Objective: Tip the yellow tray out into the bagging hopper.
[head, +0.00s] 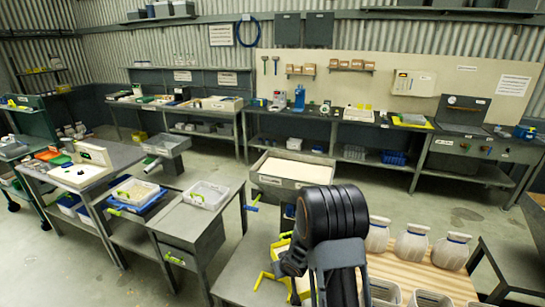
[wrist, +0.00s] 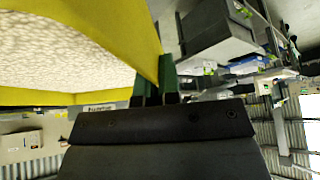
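The yellow tray (wrist: 140,25) fills the upper left of the wrist view and holds a pale, granular load. My gripper (wrist: 155,82) has its green-tipped fingers at the tray's corner and seems shut on its wall. In the head view, yellow parts (head: 283,243) show beside my dark arm, which hides most of whatever is there. I cannot tell how far the tray is tilted. A grey, open-topped bin (head: 270,181) with a pale fill stands behind my arm in the head view. I cannot tell for sure whether it is the bagging hopper.
A long bench runs along the back wall. Open floor lies between.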

